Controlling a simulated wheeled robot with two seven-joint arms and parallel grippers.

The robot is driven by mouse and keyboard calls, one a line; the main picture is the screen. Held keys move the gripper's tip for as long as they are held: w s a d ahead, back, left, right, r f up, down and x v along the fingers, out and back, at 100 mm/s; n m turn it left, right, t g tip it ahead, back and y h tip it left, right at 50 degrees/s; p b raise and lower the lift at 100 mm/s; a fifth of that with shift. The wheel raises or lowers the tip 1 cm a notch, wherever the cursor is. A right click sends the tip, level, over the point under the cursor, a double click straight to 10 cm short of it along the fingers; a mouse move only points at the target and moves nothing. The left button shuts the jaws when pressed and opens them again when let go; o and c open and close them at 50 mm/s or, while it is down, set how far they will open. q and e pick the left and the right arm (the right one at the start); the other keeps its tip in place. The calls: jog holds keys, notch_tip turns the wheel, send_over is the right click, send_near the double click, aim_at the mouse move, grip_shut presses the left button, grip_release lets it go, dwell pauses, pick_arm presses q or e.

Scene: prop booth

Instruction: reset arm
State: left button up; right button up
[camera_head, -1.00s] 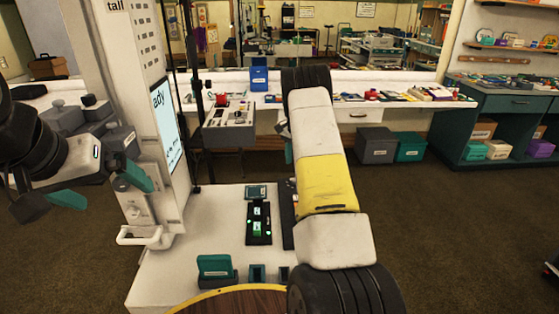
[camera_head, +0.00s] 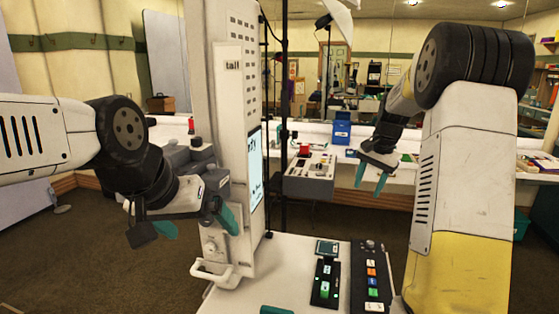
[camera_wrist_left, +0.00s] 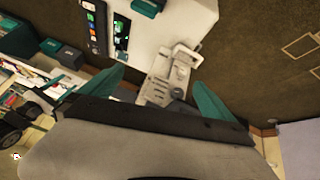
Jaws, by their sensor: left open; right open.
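My left gripper (camera_head: 196,224) is open and empty in the head view, its teal fingers spread in front of the white column marked "tall" (camera_head: 232,110). In the left wrist view the teal fingers (camera_wrist_left: 155,101) stand apart, with the column's grey and white fittings and pale handle (camera_wrist_left: 186,58) seen between and beyond them. I cannot tell whether a finger touches the column. My right gripper (camera_head: 371,180) is open and empty, pointing down in front of the back counter. My right forearm fills the right side of the head view.
A white stand top (camera_head: 238,297) at the bottom carries a black panel with green lights (camera_head: 325,285) and a panel of coloured buttons (camera_head: 372,282). A grey control box (camera_head: 309,178) and a blue bin (camera_head: 342,133) are at the back counter. Brown floor (camera_head: 100,255) is clear at left.

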jog(key=s+a+r+n+t, duration=0.1)
jog(key=s+a+r, duration=0.2)
jog(key=s+r, duration=0.15)
jog(key=s+a+r+n, duration=0.2)
jog(key=s+r, duration=0.1)
jog(key=s, duration=0.2)
jog(key=s+a+n+t, duration=0.1)
jog(key=s+a+n, duration=0.2)
jog(key=s, duration=0.7)
jog(key=s+a+n+t+y, duration=0.1)
jog(key=s+a, duration=0.4)
jog(key=s, duration=0.6)
jog(key=shift+s+f+n+t, duration=0.15)
jog(key=shift+f+n+t, duration=0.15)
jog(key=shift+n, duration=0.6)
